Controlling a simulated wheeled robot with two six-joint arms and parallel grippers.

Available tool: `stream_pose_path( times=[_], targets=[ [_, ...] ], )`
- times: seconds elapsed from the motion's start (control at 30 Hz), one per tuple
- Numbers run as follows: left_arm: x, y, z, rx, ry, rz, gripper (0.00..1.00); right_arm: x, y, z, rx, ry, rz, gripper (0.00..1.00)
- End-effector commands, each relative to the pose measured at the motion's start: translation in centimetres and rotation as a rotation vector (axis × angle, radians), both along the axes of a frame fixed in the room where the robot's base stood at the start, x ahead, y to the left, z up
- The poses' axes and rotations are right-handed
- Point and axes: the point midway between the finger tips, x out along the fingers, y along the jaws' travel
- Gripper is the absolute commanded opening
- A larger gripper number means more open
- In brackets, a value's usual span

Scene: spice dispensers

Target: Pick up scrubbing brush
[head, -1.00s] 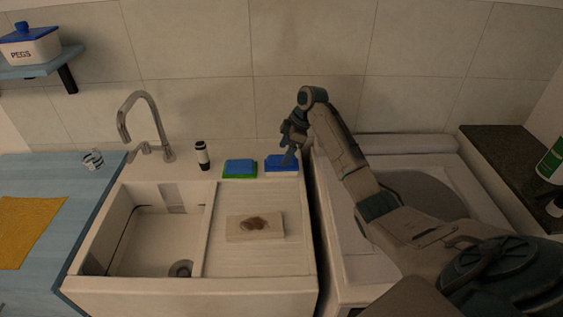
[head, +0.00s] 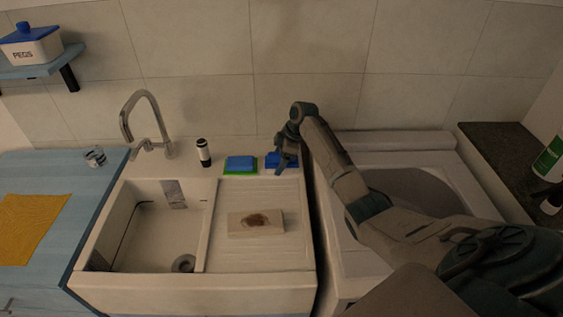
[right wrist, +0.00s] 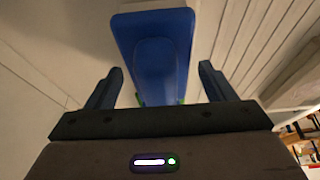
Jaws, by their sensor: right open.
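The scrubbing brush (head: 272,160) is the blue block at the back right of the sink top, partly hidden behind my right gripper. My right gripper (head: 282,167) is over the brush in the head view. In the right wrist view the right gripper (right wrist: 160,80) is open, with a gap to the brush on both sides; contact does not show. My left gripper is not in view.
A blue and green sponge (head: 240,165) lies just left of the brush. A black and white bottle (head: 203,153) and the tap (head: 130,117) stand further left. A stained board (head: 256,223) lies on the drainer. The tiled wall (head: 310,60) is close behind.

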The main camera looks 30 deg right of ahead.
Motion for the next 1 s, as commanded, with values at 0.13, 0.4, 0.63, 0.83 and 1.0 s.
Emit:
stream_pose_path(
  times=[0.13, 0.4, 0.63, 0.83, 1.0],
  targets=[
    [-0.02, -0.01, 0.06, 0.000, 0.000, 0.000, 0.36, -0.01, 0.02, -0.22, 0.000, 0.000, 0.000, 0.76],
    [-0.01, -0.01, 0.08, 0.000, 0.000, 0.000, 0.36, -0.01, 0.02, -0.39, 0.000, 0.000, 0.000, 0.76],
    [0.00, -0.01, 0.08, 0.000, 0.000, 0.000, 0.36, -0.01, 0.02, -0.39, 0.000, 0.000, 0.000, 0.53],
    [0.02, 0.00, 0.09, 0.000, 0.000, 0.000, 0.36, 0.00, 0.02, -0.36, 0.000, 0.000, 0.000, 0.26],
    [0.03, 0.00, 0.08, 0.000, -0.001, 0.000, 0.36, 0.00, 0.01, -0.34, 0.000, 0.000, 0.000, 0.26]
  ],
)
